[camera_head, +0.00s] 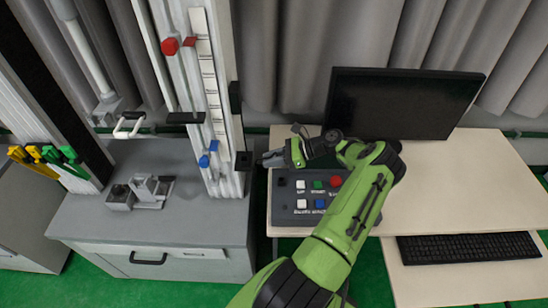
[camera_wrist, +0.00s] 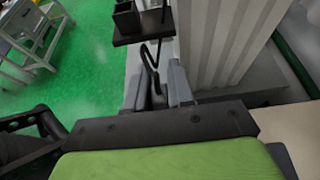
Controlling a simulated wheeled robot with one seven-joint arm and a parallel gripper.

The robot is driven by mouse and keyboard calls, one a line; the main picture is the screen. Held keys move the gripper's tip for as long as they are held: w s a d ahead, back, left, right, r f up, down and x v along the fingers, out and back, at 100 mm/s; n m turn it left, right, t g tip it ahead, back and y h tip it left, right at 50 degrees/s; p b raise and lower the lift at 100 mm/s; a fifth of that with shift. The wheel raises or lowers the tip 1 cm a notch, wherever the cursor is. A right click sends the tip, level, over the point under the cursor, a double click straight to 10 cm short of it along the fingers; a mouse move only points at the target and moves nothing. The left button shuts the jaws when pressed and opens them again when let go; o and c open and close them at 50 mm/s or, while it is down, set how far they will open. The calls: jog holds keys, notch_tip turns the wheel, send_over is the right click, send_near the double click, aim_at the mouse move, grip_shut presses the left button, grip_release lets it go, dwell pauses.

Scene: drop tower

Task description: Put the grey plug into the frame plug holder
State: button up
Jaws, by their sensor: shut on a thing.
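My gripper (camera_head: 272,158) is just right of the tower frame, above the left edge of the control box. In the wrist view my gripper (camera_wrist: 156,84) has its grey fingers closed around a small, dark-looking piece, which I take to be the grey plug (camera_wrist: 156,99). The plug is mostly hidden by the fingers. A thin black cable loops up from between the fingers. The frame plug holder (camera_head: 243,160) is a small black block on the tower's right side, just left of the fingertips. In the wrist view the black holder (camera_wrist: 143,32) lies ahead of the fingers, with a gap between.
The drop tower (camera_head: 213,90) with red and blue parts stands on a grey cabinet (camera_head: 190,228). A control box (camera_head: 292,212) with buttons lies under my arm. A monitor (camera_head: 400,103) and keyboard (camera_head: 468,247) are to the right. Grey curtains hang behind.

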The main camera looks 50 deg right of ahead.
jog(key=w+a+r+p, duration=0.1)
jog(key=a+r+p, duration=0.1)
jog(key=w+a+r+p, duration=0.2)
jog(key=r, duration=0.1)
jog(key=w+a+r+p, duration=0.1)
jog(key=a+r+p, duration=0.1)
jog(key=r, duration=0.1)
jog(key=shift+w+a+r, duration=0.1)
jog(key=shift+w+a, duration=0.1)
jog(key=shift+w, duration=0.15)
jog(key=shift+w+a+r+p, duration=0.25)
jog(key=shift+a+r+p, duration=0.15)
jog(key=shift+r+p, duration=0.25)
jog(key=shift+w+a+f+b, duration=0.15)
jog(key=shift+a+f+b, duration=0.05)
jog(key=shift+f+b, duration=0.4)
jog(key=shift+w+a+f+b, duration=0.25)
jog(key=shift+f+b, duration=0.1)
jog(key=shift+f, duration=0.3)
jog(key=shift+w+a+f+b, duration=0.1)
jog(key=shift+a+f+b, duration=0.1)
jog(key=shift+f+b, duration=0.4)
jog(key=shift+f, duration=0.25)
jog(key=o, duration=0.9)
